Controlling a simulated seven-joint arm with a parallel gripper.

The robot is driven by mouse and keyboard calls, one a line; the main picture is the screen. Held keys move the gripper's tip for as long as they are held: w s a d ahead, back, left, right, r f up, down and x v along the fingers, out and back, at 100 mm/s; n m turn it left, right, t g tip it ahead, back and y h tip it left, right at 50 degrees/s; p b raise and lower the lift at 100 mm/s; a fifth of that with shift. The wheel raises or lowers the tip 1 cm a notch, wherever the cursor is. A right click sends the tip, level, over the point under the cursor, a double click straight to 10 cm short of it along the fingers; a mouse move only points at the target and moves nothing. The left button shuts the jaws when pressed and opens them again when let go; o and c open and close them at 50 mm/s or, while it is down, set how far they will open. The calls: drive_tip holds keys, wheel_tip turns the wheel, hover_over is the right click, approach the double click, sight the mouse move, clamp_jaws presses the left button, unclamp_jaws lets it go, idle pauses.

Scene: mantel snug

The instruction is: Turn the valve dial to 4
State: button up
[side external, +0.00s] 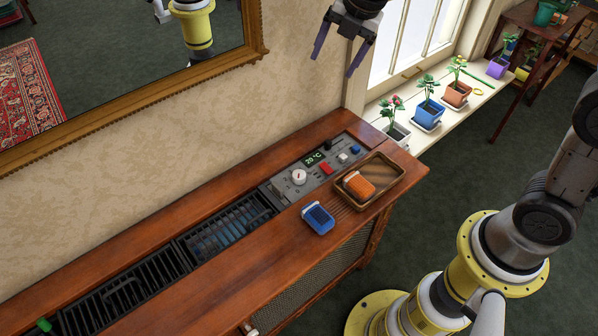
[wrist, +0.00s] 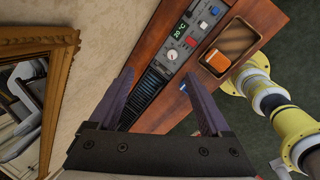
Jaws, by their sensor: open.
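A round white dial (side external: 299,176) with a dark pointer mark sits on the grey control panel (side external: 283,189) set in the wooden cabinet top. In the wrist view the dial (wrist: 172,55) lies above and slightly right of the space between my fingertips. Its numbers are too small to read. A small pale fitting (side external: 248,328) shows at the cabinet's lower front edge, cut off; I cannot tell what it is. My gripper (side external: 337,62) is open and empty, high above the cabinet near the wall and window, apart from the dial. It also shows in the wrist view (wrist: 157,78).
The panel has a display (side external: 314,159) reading about 20 °C, a red button (side external: 325,168) and a blue button (side external: 355,150). A wooden tray (side external: 393,168) holds an orange device (side external: 358,184). A blue device (side external: 318,218) lies nearby. Potted plants (side external: 429,115) line the sill.

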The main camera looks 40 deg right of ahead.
drive_tip(key=w+a+f+n+g, duration=0.25)
drive_tip(key=w+f, duration=0.35)
drive_tip(key=f, duration=0.5)
drive_tip(key=g, duration=0.2)
hover_over(299, 174)
wheel_tip(299, 174, down, 11)
drive_tip(key=shift+n+t, duration=0.25)
drive_tip(key=shift+n, duration=0.1)
wheel_tip(299, 174, down, 14)
drive_tip(key=shift+r, duration=0.15)
clamp_jaws()
